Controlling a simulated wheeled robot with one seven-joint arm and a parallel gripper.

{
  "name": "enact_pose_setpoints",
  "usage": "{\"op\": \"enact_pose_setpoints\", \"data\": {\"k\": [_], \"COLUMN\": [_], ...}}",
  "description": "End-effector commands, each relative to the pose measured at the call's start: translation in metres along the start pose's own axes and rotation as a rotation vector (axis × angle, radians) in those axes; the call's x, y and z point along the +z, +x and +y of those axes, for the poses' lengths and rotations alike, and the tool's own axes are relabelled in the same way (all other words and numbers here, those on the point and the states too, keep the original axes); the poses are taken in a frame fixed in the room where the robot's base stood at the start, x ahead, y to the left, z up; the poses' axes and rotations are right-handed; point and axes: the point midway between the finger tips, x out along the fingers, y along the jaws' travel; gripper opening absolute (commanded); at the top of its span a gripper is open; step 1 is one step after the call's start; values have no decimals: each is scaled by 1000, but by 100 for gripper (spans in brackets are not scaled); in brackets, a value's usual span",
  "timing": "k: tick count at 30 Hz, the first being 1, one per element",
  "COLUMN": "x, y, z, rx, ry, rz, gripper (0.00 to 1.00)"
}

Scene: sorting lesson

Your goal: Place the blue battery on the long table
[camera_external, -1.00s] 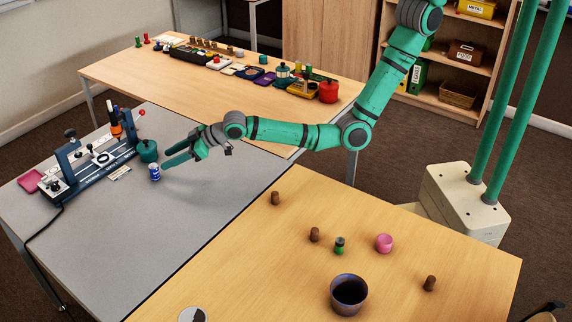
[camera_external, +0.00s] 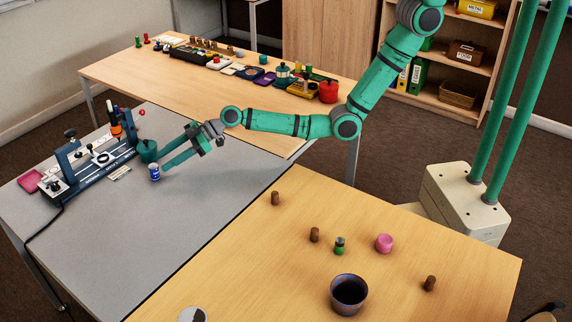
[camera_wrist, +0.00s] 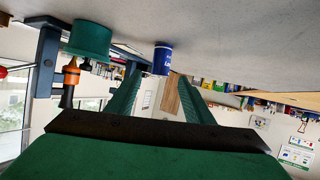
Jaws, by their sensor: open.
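The blue battery (camera_external: 154,173), a small blue and white cylinder, stands upright on the grey table (camera_external: 205,205), next to a dark green round pot (camera_external: 148,151). My gripper (camera_external: 162,161) is open, its fingers pointing left and down with the tips close to the battery. In the wrist view, which looks upside down, the battery (camera_wrist: 163,57) shows just beyond and between the open fingers (camera_wrist: 157,85). I cannot tell whether a fingertip touches it. A long wooden table (camera_external: 125,73) stands at the back.
A dark blue bench device (camera_external: 100,172) and a pink tray (camera_external: 31,181) lie left of the battery. Many items line the back table, including a red pot (camera_external: 328,92); its front left is bare. A nearer wooden table holds a dark bowl (camera_external: 348,293) and small objects.

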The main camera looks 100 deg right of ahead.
Motion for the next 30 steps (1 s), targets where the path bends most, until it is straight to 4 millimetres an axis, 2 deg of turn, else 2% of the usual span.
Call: {"op": "enact_pose_setpoints", "data": {"k": [8, 21, 30], "x": [0, 3, 4], "y": [14, 58, 62], "z": [0, 0, 0], "rx": [0, 0, 1], "ry": [1, 0, 0], "rz": [0, -1, -1], "gripper": [47, 47, 47]}}
